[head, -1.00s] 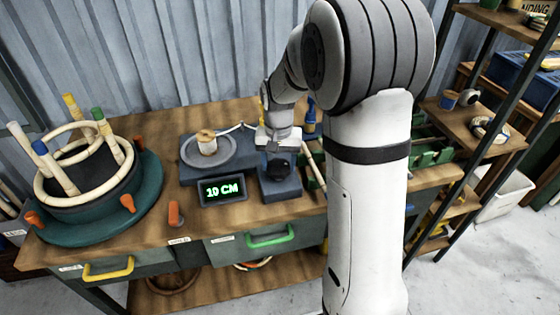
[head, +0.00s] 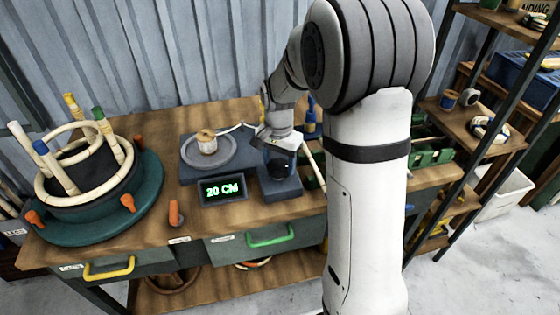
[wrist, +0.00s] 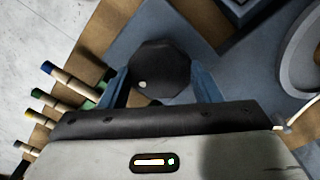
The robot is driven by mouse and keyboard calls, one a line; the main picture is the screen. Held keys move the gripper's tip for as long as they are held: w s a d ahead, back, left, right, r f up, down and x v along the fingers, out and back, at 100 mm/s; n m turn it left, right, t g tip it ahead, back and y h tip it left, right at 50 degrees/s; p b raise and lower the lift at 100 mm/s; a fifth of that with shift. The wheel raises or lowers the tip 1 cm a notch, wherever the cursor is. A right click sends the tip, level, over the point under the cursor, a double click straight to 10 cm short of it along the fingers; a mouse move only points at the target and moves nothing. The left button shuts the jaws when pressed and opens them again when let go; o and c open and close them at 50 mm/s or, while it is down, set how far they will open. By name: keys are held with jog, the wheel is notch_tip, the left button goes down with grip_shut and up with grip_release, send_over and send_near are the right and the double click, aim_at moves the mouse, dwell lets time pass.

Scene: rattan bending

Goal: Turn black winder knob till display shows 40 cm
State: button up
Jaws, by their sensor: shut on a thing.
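The black winder knob (wrist: 160,68) sits on a blue-grey block and shows as a dark many-sided disc with one pale dot, at its lower left in the wrist view. My gripper (wrist: 163,84) is shut on it, with one blue finger on each side. In the head view my gripper (head: 279,158) is over the block, and the knob is mostly hidden beneath it. The display (head: 222,190) in front of the winder reads 20 CM in green. The round winder plate (head: 208,152) with a cream spool (head: 206,141) stands to the left.
A teal round former (head: 140,200) with upright posts and a bent rattan ring stands at the left of the wooden bench. An orange peg (head: 175,213) stands near the front edge. Several colour-tipped sticks (wrist: 48,97) lie close to my gripper.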

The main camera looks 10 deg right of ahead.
aim_at(279, 167)
jog(key=shift+w+r, duration=0.1)
jog(key=o, duration=1)
notch_tip(279, 167, up, 8)
jog(key=shift+f, duration=0.25)
jog(key=shift+r, duration=0.1)
jog(key=shift+s+r, duration=0.25)
jog(key=shift+s, duration=0.1)
jog(key=s+r+n+t+p, duration=0.2)
jog(key=s+n, duration=0.6)
jog(key=s, duration=1.3)
notch_tip(279, 167, up, 2)
jog(key=shift+d+r+t+p, duration=0.2)
jog(key=shift+t+p, duration=0.1)
jog(key=shift+p, duration=0.3)
